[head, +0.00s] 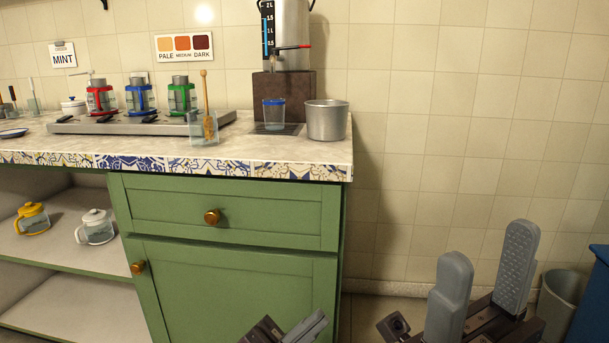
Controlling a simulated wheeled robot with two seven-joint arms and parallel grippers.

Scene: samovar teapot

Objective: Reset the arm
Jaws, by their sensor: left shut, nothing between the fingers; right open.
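My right gripper (484,268) is at the lower right, in front of the tiled wall and right of the counter. Its two grey fingers point up and stand apart with nothing between them. My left gripper (303,328) shows only in part at the bottom edge, in front of the green cabinet's lower right corner. It is shut and empty; most of its arm is out of the picture. Both grippers are below the countertop (230,152) and apart from the objects on it.
A samovar (290,40), a metal pot (327,120) and a glass with a blue rim (274,114) stand at the counter's right end. A tray (75,127) holds several glass pots. Two teapots sit on the left shelf (60,253). A bin (558,303) stands at right.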

